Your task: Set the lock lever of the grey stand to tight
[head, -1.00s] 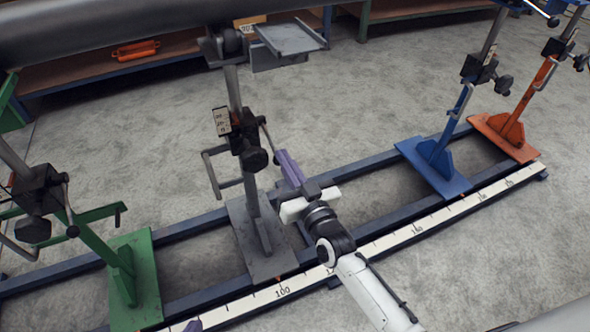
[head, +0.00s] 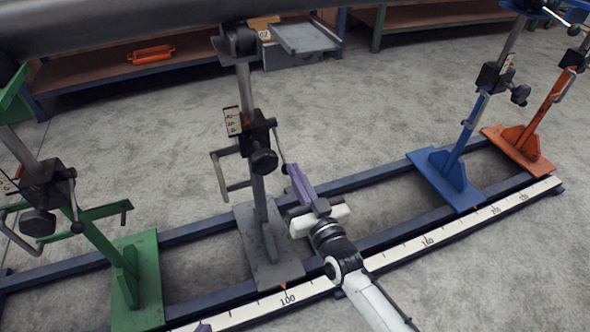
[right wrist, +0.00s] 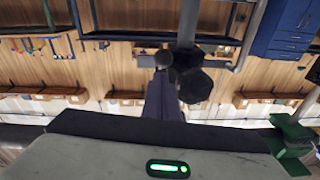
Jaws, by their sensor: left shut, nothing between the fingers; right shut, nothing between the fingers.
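The grey stand (head: 258,190) stands upright on its flat base plate. Its dark clamp collar (head: 257,135) carries a round black knob (head: 264,161) and a thin lock lever (head: 279,147). The lever slants down to the right, its end close to my right fingertips. My right gripper (head: 293,168) is shut and empty, purple fingers pointing up beside the lever end; touching or apart I cannot tell. In the right wrist view, the purple fingers (right wrist: 160,100) reach toward the lever's ball end (right wrist: 163,58), beside the knob (right wrist: 195,86). Only a tip of my left gripper (head: 203,328) shows, at the bottom edge.
A green stand (head: 135,280) is at left, a blue stand (head: 445,180) and an orange stand (head: 520,148) at right. All stand on a dark rail frame with a white scale (head: 400,245). A large grey pipe (head: 120,25) crosses overhead. A crank handle (head: 222,172) juts left from the grey stand.

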